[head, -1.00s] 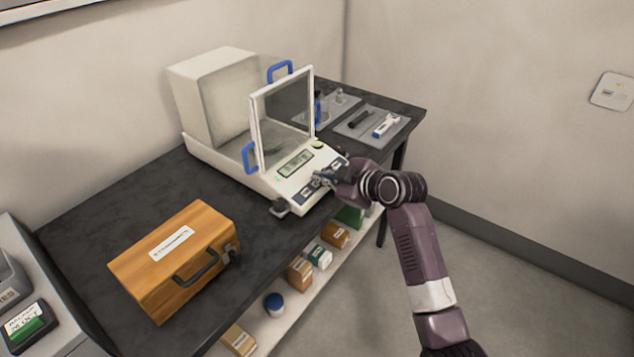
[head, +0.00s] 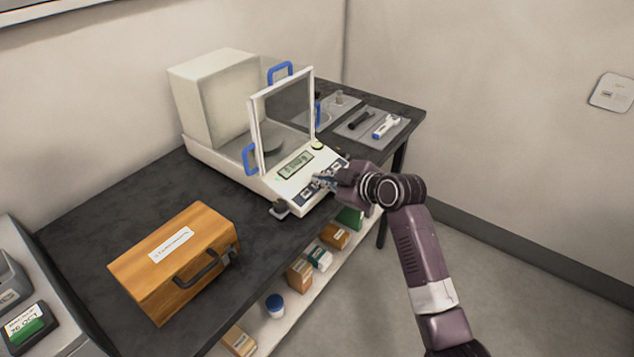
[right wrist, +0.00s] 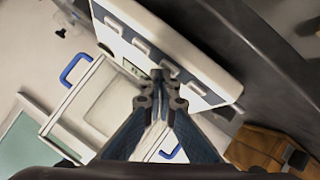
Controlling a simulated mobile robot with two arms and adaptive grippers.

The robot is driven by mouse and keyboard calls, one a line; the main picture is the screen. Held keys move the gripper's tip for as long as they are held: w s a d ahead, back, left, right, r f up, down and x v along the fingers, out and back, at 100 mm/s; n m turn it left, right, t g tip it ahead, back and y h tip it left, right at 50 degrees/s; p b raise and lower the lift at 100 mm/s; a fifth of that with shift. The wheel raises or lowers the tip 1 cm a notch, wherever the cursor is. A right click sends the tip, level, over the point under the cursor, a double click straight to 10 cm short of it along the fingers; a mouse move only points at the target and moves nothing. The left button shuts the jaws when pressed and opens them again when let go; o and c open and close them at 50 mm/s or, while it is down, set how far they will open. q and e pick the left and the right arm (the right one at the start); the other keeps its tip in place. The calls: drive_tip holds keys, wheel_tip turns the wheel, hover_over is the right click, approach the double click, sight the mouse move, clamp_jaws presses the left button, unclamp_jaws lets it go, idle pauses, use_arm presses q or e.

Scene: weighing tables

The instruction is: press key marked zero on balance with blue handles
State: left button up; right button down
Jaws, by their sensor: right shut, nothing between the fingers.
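The balance with blue handles (head: 222,162) stands on the dark table, with its glass draft shield and several blue handles (head: 250,158). Its display (head: 295,164) is lit, and a row of keys lies along the sloped front panel. My right gripper (head: 322,181) is shut and empty, its fingertips over or at the middle keys of that panel. In the right wrist view the shut fingertips (right wrist: 160,92) overlap the key row, hiding part of it; the key marks are too small to read. I cannot tell whether the tips touch a key. My left gripper is not in view.
A wooden case (head: 175,262) with a dark handle lies on the table (head: 95,215) to the left. Grey mats (head: 372,127) with small tools lie beyond the balance. A shelf (head: 290,322) below holds several boxes and a jar. Floor at the right is clear.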

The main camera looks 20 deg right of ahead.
drive_tip(key=shift+s+d+r+p, duration=0.15)
drive_tip(key=shift+r+p, duration=0.2)
drive_tip(key=shift+r, duration=0.25)
drive_tip(key=r+p, duration=0.3)
drive_tip(key=s+r+p, duration=0.1)
drive_tip(key=shift+s+d+r+p, duration=0.1)
drive_tip(key=shift+d+r+p, duration=0.25)
drive_tip(key=shift+d, duration=0.05)
idle(0.5)
